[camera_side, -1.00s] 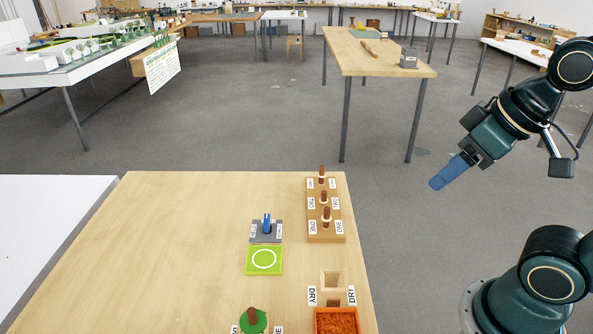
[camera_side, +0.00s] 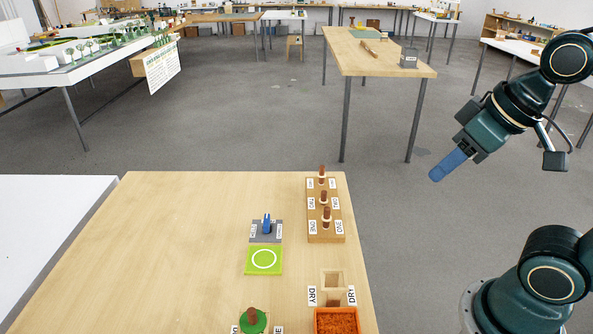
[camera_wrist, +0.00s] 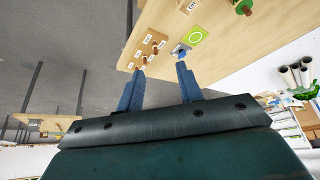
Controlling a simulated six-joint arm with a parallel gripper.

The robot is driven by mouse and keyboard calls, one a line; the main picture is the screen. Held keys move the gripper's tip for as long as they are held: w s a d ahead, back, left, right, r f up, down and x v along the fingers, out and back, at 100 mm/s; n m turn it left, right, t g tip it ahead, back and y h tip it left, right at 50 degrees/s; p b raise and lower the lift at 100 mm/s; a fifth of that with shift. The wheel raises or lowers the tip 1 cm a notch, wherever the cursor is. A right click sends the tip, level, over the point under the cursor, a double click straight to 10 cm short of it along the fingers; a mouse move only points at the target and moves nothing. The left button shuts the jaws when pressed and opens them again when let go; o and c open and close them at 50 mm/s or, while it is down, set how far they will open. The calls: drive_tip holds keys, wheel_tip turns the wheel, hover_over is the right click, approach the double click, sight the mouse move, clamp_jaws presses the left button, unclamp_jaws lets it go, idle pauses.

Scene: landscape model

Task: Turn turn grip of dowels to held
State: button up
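Several brown dowels with pale bands, one of them here (camera_side: 326,217), stand upright in a row in a wooden rack (camera_side: 327,237) with white labels. A small blue piece (camera_side: 266,223) stands upright on a grey block (camera_side: 258,239) with labels, left of the rack; it also shows in the wrist view (camera_wrist: 179,49). Which part is the turn grip, I cannot tell for sure. My gripper (camera_side: 436,176) is raised in the air, right of the table and well away from the dowels. In the wrist view its two blue fingers (camera_wrist: 160,68) are apart with nothing between them.
A bright green square (camera_side: 250,270) with a white ring lies in front of the grey block. A wooden holder (camera_side: 332,282) labelled DRY and an orange-brown filled tray (camera_side: 337,322) are near the front right. A green disc (camera_side: 244,322) carries a brown stem. The table's left side is clear.

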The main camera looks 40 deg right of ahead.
drive_tip(key=w+a+r+m+g, duration=0.1)
drive_tip(key=w+r+m+g, duration=0.15)
drive_tip(key=w, duration=0.85)
drive_tip(key=m+g, duration=0.3)
drive_tip(key=m, duration=0.3)
hover_over(266, 219)
wheel_tip(266, 219, down, 20)
drive_tip(key=shift+f, duration=0.15)
drive_tip(key=shift+f, duration=6.85)
clamp_jaws()
